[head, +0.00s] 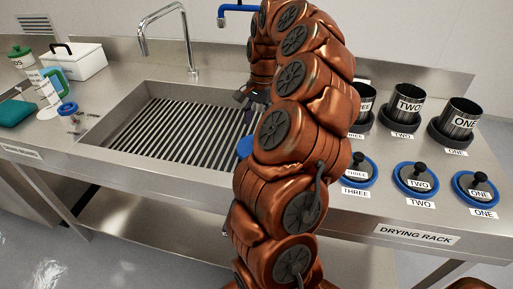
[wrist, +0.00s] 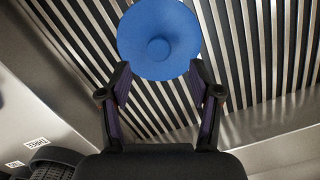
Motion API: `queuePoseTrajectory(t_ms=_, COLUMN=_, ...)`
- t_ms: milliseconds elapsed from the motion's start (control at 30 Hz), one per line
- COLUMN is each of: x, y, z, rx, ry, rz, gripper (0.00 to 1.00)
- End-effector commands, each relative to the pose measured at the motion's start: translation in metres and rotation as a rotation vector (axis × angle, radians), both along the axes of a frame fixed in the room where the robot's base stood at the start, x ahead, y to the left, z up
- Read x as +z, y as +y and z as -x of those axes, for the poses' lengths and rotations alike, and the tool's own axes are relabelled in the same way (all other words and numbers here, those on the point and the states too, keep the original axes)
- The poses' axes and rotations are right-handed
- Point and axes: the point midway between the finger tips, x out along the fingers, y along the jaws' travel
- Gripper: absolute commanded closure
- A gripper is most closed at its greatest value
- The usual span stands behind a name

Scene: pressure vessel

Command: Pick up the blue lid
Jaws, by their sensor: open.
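The blue lid (wrist: 158,38) is a round disc with a small central knob, in the wrist view at top centre over the slatted sink floor. I cannot tell the gap between it and the slats. In the head view only a sliver of the blue lid (head: 245,146) shows at the sink's right, the rest hidden behind my arm. My gripper (wrist: 160,84) is open and empty, its two fingers apart below the lid's knob in the picture. In the head view my gripper (head: 246,98) is small and partly hidden by my arm.
The sink (head: 150,125) has raised steel rims and a tap (head: 165,40). On the right, several labelled dark cups (head: 461,118) and black-knobbed, blue-rimmed lids (head: 415,178) stand on the drying rack counter. A white box (head: 75,62), jug (head: 45,88) and teal sponge (head: 15,112) are at left.

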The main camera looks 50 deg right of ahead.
Motion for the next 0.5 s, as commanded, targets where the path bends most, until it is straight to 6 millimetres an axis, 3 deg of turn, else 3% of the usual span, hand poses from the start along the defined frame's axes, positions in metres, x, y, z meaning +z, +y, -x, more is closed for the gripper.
queuePoseTrajectory(t_ms=367, x=-0.028, y=0.004, z=0.001, rx=0.004, ry=-0.001, rz=-0.001, gripper=0.37)
queuePoseTrajectory(t_ms=500, x=-0.046, y=0.005, z=0.004, rx=0.005, ry=0.003, rz=-0.006, gripper=0.37)
